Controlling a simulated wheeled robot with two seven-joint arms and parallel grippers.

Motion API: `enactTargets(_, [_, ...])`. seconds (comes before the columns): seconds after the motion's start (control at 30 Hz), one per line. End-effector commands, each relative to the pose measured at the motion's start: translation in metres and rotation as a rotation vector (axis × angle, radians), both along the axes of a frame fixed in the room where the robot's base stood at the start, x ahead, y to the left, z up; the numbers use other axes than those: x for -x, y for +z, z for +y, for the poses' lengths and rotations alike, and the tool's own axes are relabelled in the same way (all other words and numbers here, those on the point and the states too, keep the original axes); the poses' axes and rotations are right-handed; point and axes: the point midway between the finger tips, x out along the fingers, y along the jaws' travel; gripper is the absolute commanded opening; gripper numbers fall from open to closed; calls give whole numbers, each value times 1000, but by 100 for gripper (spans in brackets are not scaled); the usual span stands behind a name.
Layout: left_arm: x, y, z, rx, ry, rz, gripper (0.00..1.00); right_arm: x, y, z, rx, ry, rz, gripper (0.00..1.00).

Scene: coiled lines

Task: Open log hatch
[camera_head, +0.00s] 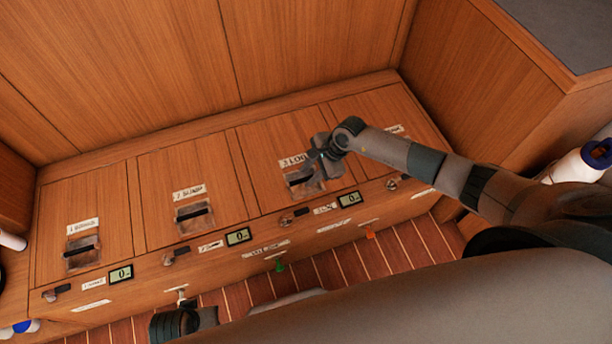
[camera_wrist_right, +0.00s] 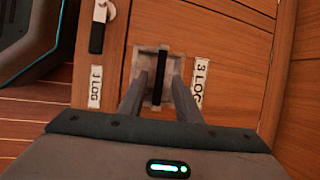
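The log hatch (camera_head: 262,142) is a wooden lid in the long bench top, lying flat and closed. Its label (camera_wrist_right: 200,80) reads "3 LOG". Near its front edge is a recessed metal pull with a black bar (camera_head: 298,182); the bar also shows in the right wrist view (camera_wrist_right: 159,72). My right gripper (camera_head: 318,170) is over this pull. In the right wrist view its two fingers (camera_wrist_right: 158,92) stand apart, one on each side of the black bar, with gaps visible. I cannot tell how deep the tips reach.
Similar hatches lie to the left, with pulls (camera_head: 194,214) and (camera_head: 82,252). The front panel carries small latches (camera_head: 177,255) and displays (camera_head: 238,236). A wooden cabinet (camera_head: 482,85) stands at the right, with a white bottle (camera_head: 578,166) below it. The bench top left of the gripper is clear.

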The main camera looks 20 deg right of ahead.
Motion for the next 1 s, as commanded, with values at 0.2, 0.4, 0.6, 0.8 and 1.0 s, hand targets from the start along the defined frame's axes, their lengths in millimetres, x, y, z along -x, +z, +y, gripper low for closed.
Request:
enactTargets(0.2, [0, 7, 1, -1, 1, -1, 31, -3, -17, 7, 1, 0, 0, 31])
enactTargets(0.4, [1, 8, 1, -1, 2, -1, 31, -4, -20, 8, 1, 1, 0, 31])
enactTargets(0.6, [2, 7, 1, -2, 2, 1, 31, -4, -19, 8, 0, 1, 0, 24])
enactTargets(0.8, [2, 7, 1, -2, 2, 2, 31, -4, -19, 8, 0, 1, 0, 0])
enactTargets(1.0, [2, 7, 1, -1, 2, 2, 31, -4, -17, 8, 0, 1, 4, 0])
